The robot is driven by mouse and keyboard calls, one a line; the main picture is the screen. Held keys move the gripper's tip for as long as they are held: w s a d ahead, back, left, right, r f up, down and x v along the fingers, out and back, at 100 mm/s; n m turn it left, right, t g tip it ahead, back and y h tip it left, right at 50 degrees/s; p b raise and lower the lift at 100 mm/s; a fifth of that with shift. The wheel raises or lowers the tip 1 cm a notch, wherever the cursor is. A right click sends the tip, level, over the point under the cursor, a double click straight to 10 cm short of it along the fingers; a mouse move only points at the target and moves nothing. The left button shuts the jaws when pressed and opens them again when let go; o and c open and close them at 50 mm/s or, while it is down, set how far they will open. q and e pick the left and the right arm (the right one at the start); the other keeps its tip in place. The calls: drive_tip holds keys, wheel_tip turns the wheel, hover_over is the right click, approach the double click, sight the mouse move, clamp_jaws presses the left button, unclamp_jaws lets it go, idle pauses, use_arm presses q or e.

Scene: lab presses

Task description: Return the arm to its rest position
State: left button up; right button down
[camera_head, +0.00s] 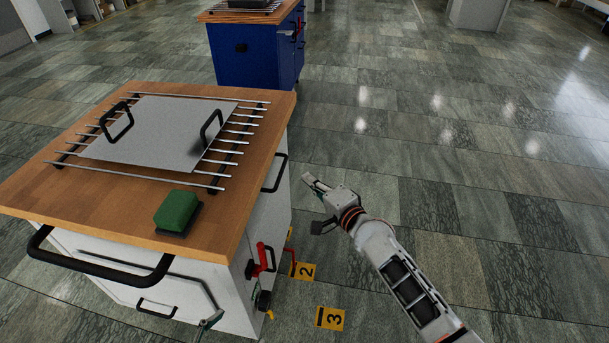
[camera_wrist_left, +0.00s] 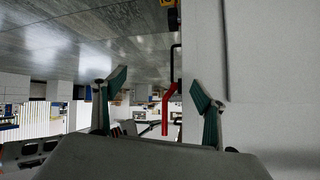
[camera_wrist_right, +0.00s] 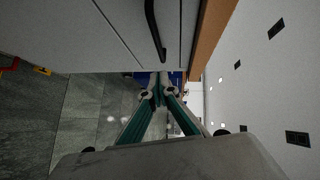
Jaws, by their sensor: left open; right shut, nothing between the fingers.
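My right gripper (camera_head: 310,183) is to the right of the white cart, beside its black side handle, over the floor and apart from the cart. In the right wrist view its teal fingers (camera_wrist_right: 161,84) come together with nothing between them. The right forearm reaches in from the lower right. My left gripper (camera_head: 212,321) barely shows at the bottom edge of the head view, low by the cart's front corner. In the left wrist view its fingers (camera_wrist_left: 158,88) are spread wide and empty, with a white panel close on the right.
The wooden-topped cart (camera_head: 100,205) carries a grey plate (camera_head: 158,130) with two black handles on a rod rack, plus a green block (camera_head: 177,210). A red lever (camera_head: 263,258) sticks out at its corner. A blue cart (camera_head: 255,55) stands behind. Open tiled floor lies right.

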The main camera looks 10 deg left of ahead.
use_arm(q)
drive_tip(key=shift+n, duration=0.4)
drive_tip(key=r+p, duration=0.1)
drive_tip(key=p, duration=0.2)
drive_tip(key=s+r+p, duration=0.1)
drive_tip(key=r+p, duration=0.1)
drive_tip(key=p, duration=0.1)
drive_tip(key=r+p, duration=0.1)
drive_tip(key=p, duration=0.2)
drive_tip(key=shift+s+r, duration=0.25)
drive_tip(key=shift+s, duration=0.15)
use_arm(e)
drive_tip(key=s+d+f+n+h, duration=0.2)
drive_tip(key=s+d+f+n, duration=0.1)
drive_tip(key=s+d, duration=0.7)
drive_tip(key=s+d+f+n+h, duration=0.3)
drive_tip(key=s+d+n, duration=0.2)
drive_tip(key=s+d, duration=0.5)
drive_tip(key=s+d+f+n+g+h, duration=0.1)
drive_tip(key=s+d+f+n+h, duration=0.2)
drive_tip(key=s+d, duration=0.7)
drive_tip(key=s+n, duration=0.1)
drive_tip(key=s, duration=0.8)
